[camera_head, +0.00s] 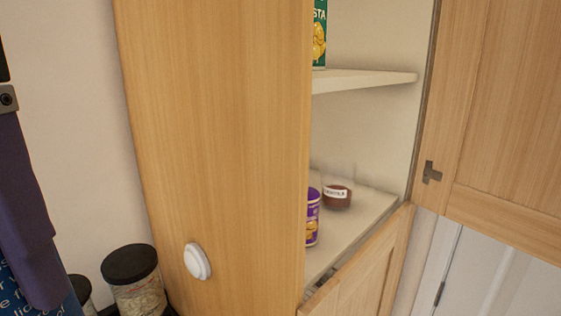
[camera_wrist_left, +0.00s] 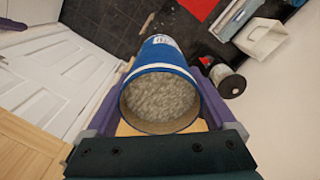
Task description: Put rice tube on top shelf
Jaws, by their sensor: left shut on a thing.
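The rice tube (camera_wrist_left: 168,55) is a blue cylinder; in the left wrist view its open end faces the camera and shows pale grains. My left gripper (camera_wrist_left: 163,92) is shut around it, a purple finger on each side. In the head view a purple finger (camera_head: 28,215) hangs at the left edge, with part of the blue tube (camera_head: 72,303) and its white lettering behind it. The upper shelf (camera_head: 365,80) of the open wooden cupboard bears a green pasta box (camera_head: 319,38). The gripper and tube are left of the cupboard, outside it. My right gripper is not in view.
The cupboard's side panel (camera_head: 215,130) stands between the gripper and the shelves. Its door (camera_head: 500,120) is open to the right. The lower shelf (camera_head: 345,235) holds a purple can (camera_head: 312,217) and a glass jar (camera_head: 337,193). A black-lidded jar (camera_head: 135,280) stands at bottom left. The upper shelf's right part is clear.

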